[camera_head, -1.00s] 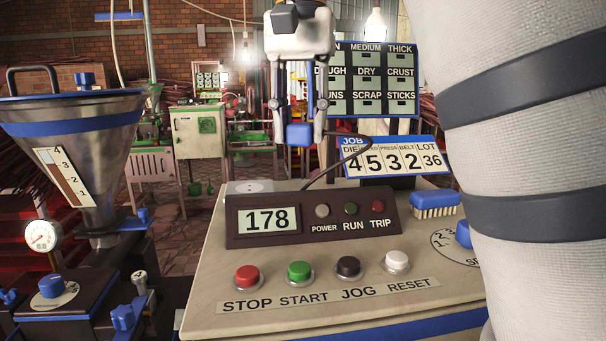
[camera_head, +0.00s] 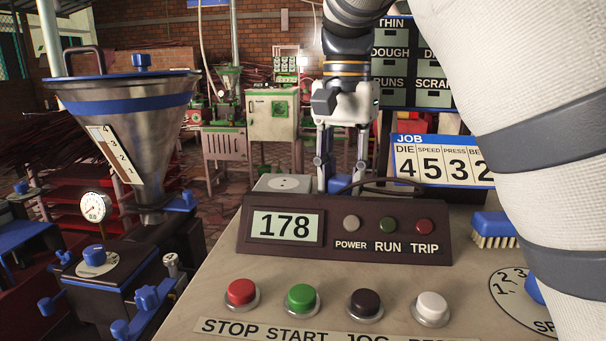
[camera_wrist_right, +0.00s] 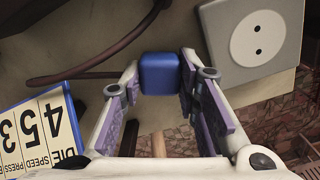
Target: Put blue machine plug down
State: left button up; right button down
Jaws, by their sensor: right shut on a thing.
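The blue machine plug (camera_head: 340,184) is between the fingers of my right gripper (camera_head: 340,178), behind the dark display panel. In the right wrist view the blue plug (camera_wrist_right: 160,74) sits between the two fingertips of the gripper (camera_wrist_right: 160,82), which is shut on it. Its dark cord (camera_head: 390,185) runs off to the right behind the panel. The white socket (camera_head: 284,184) with two holes is to the left of the plug; it also shows in the right wrist view (camera_wrist_right: 262,38), apart from the plug. Whether the plug touches the surface beneath is hidden. My left gripper is not in view.
The display panel (camera_head: 345,232) reading 178 stands in front of the plug. Red, green, black and white buttons line the console (camera_head: 215,290). A job board (camera_head: 440,160) and a brush (camera_head: 494,228) are on the right. A steel hopper (camera_head: 125,130) stands left.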

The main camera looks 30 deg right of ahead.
jog(key=shift+s+r, duration=0.2)
jog(key=shift+s, duration=0.35)
jog(key=shift+w+a, duration=0.1)
jog(key=shift+w+f, duration=0.3)
jog(key=shift+w, duration=0.15)
jog(key=shift+s+f, duration=0.2)
jog(key=shift+w+f, duration=0.1)
jog(key=shift+f, duration=0.05)
jog(key=c, duration=1.5)
grip_release()
